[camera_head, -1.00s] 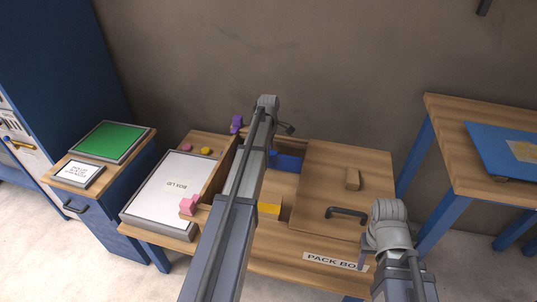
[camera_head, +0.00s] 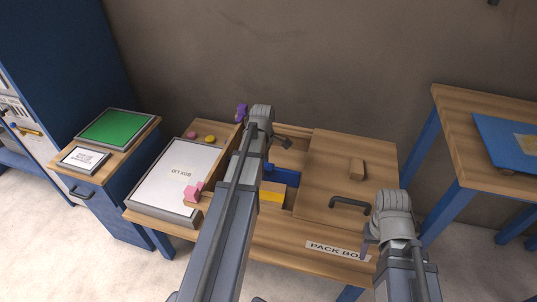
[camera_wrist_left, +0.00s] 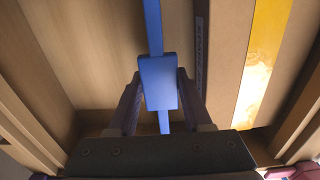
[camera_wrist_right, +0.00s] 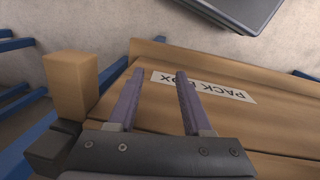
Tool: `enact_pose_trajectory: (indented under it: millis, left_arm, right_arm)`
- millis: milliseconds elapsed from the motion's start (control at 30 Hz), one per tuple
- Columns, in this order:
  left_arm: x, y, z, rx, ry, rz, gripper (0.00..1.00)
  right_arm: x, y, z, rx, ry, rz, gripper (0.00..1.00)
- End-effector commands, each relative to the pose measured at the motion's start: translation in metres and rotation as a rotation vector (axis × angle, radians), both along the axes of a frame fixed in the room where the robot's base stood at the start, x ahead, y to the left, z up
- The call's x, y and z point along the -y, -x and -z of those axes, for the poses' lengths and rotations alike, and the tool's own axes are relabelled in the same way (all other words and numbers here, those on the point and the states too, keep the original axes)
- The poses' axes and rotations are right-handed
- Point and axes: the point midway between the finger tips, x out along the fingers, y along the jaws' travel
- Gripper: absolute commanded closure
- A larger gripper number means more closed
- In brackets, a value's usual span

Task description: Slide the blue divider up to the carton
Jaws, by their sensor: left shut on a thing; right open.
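The blue divider (camera_head: 284,176) stands upright inside the pack box, partly hidden by my left arm in the head view. In the left wrist view its raised tab (camera_wrist_left: 158,84) is between the fingers of my left gripper (camera_wrist_left: 157,90), which is shut on it. The carton (camera_head: 271,192), brown with a yellow band (camera_wrist_left: 266,50), lies beside the divider on the box floor. In the left wrist view a narrow gap shows between divider and carton. My right gripper (camera_wrist_right: 158,75) is open and empty above the box's front edge.
Left of the box lie a white panel (camera_head: 175,178), a pink block (camera_head: 193,191) and small coloured pieces. Another table (camera_head: 464,140) stands at right.

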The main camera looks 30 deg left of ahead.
Motion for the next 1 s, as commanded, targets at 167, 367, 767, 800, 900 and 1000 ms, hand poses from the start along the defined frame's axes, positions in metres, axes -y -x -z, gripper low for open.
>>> enact_pose_trajectory:
  millis: [167, 367, 767, 800, 900, 1000]
  left_arm:
    - [0.0003, 0.0022, 0.0000, -0.002, 0.000, -0.001, 1.00]
    - [0.0002, 0.0017, -0.0001, -0.002, 0.000, 0.000, 0.41]
    - [0.0003, 0.0014, -0.0001, -0.001, 0.000, 0.000, 0.20]
    - [0.0003, 0.0013, -0.0003, -0.001, 0.000, 0.000, 0.20]
    - [0.0003, 0.0013, -0.0025, -0.001, 0.000, 0.000, 0.20]
    - [0.0003, 0.0013, -0.0077, -0.001, 0.000, 0.000, 0.20]
  right_arm:
    - [0.0000, 0.0000, 0.0000, 0.000, 0.000, 0.000, 0.50]
    - [0.0000, 0.0000, -0.0001, 0.000, 0.000, 0.000, 0.50]
    - [0.0000, 0.0000, -0.0001, 0.000, 0.000, 0.000, 0.50]
    - [0.0000, 0.0000, -0.0003, 0.000, 0.000, 0.000, 0.50]
    - [-0.0001, 0.0000, -0.0025, 0.000, 0.000, 0.000, 0.50]
    - [0.0000, 0.0000, -0.0076, 0.000, 0.000, 0.000, 0.50]
